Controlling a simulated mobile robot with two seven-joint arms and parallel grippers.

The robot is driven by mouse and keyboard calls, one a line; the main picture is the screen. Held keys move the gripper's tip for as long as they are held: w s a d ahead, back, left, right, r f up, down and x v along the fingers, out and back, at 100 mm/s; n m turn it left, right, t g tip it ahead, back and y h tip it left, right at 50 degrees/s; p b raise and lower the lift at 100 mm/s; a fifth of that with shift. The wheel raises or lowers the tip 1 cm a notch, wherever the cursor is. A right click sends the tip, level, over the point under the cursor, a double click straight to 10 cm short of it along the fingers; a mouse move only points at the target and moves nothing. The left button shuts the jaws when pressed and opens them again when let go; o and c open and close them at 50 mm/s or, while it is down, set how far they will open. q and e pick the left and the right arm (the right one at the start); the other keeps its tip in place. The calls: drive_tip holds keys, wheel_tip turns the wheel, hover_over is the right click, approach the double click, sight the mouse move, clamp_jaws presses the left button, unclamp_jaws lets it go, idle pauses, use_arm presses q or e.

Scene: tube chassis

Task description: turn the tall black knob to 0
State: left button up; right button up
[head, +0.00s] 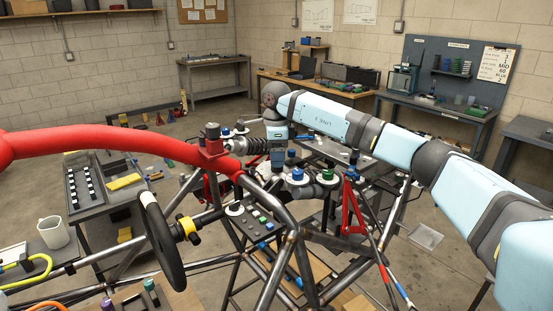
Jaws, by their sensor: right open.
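My right arm reaches in from the right, and its wrist bends down over the middle of the chassis. My right gripper (278,162) points down behind the tubes, open, with its fingertips small and partly hidden. Close to it are a blue knob (298,174) and a green knob (328,174) on pale round dials. A dark upright knob (354,156) stands farther right, apart from the gripper. I cannot tell for sure whether it is the tall black knob, and its pointer and marks are too small to read. My left gripper is not in view.
A red padded tube (110,143) crosses the left, and bare metal tubes (290,235) cross the front. A black steering wheel (160,243) and a red triangular stand (353,208) are near. A grey bench (98,200) is left; workbenches line the back wall. Floor is open at right.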

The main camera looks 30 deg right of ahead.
wheel_tip(320, 180, up, 13)
drive_tip(key=b, duration=0.1)
drive_tip(key=shift+f, duration=0.2)
idle(0.5)
